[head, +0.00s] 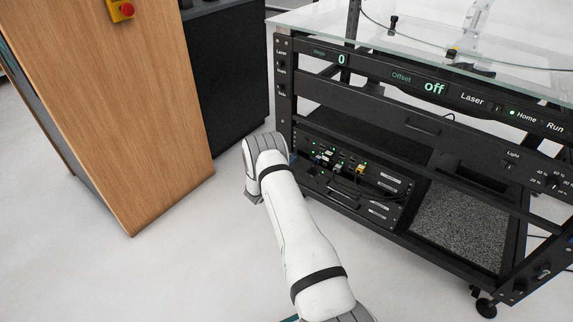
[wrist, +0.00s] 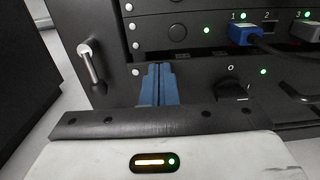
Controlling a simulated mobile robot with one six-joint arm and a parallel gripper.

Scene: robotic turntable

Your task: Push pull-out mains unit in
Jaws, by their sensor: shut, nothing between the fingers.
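The unit that looks like the mains unit shows in the wrist view as a black front panel (wrist: 195,72) with a dark switch (wrist: 232,88) marked 0 and green lights. In the head view, the lower black panel (head: 318,184) of the rack seems to be the same unit, partly hidden by my arm. I cannot tell how far it sticks out. My gripper (wrist: 158,72) is shut and empty, its blue fingers pointing at the left part of this panel. Whether the tips touch it is unclear. In the head view my gripper (head: 292,159) is mostly hidden behind my wrist.
A silver handle (wrist: 88,62) stands out left of the fingers. Above is a unit with a blue cable plug (wrist: 243,34). A wooden cabinet (head: 130,110) and a black cabinet (head: 225,80) stand left of the rack. Floor (head: 180,270) in front is clear.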

